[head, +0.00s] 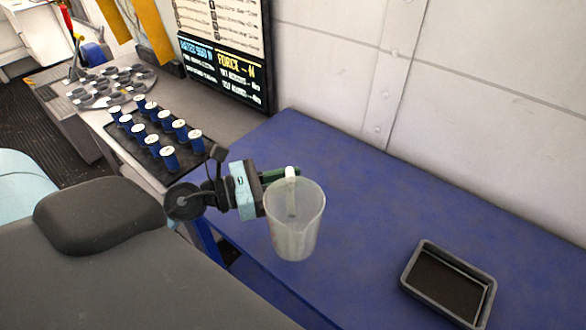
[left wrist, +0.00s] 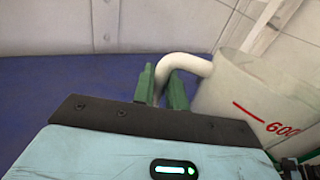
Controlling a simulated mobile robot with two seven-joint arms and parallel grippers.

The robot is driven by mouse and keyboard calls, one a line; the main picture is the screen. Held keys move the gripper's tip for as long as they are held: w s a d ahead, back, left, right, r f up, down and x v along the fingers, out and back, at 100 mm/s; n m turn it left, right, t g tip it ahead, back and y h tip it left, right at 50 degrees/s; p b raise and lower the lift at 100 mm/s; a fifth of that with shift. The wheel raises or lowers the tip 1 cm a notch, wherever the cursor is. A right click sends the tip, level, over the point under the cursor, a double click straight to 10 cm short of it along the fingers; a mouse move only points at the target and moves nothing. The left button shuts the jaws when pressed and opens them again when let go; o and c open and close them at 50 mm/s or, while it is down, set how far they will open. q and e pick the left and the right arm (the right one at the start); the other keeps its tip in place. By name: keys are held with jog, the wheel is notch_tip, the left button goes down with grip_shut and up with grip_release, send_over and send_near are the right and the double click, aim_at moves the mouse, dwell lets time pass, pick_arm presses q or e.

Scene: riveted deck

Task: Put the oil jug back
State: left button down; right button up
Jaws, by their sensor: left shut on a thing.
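The oil jug (head: 294,228) is a translucent, pale, tapered jug with a white handle, held upright at the front edge of the blue table (head: 335,175). My left gripper (head: 284,174) is shut on the jug's handle. In the left wrist view, the green fingers (left wrist: 164,88) close around the white handle, and the jug (left wrist: 250,95) fills the right side with a red 600 mark. Whether the jug's base touches the table cannot be told. My right gripper is not in view.
A dark shallow tray (head: 408,284) sits on the blue table at the lower right. Several blue canisters with white lids stand on a black rack (head: 128,144) at the left. A dark display board (head: 228,75) stands behind. The table's middle is clear.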

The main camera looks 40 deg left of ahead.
pick_arm(q)
jog(key=shift+w+a+f+b, duration=0.2)
jog(key=shift+w+a+f, duration=0.55)
jog(key=shift+w+a, duration=0.6)
jog(key=shift+w+a+f+b, duration=0.2)
jog(key=shift+w+a+f, duration=0.6)
jog(key=shift+w, duration=1.05)
jog(key=shift+w+a+f+b, duration=0.2)
jog(key=shift+w+a+f, duration=0.5)
jog(key=shift+w+a, duration=0.7)
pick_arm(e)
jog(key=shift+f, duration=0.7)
pick_arm(q)
jog(key=shift+w+d, duration=0.2)
jog(key=shift+d, duration=0.05)
jog(key=shift+f, duration=0.2)
jog(key=c, duration=1.4)
grip_release()
jog(key=shift+c, duration=0.2)
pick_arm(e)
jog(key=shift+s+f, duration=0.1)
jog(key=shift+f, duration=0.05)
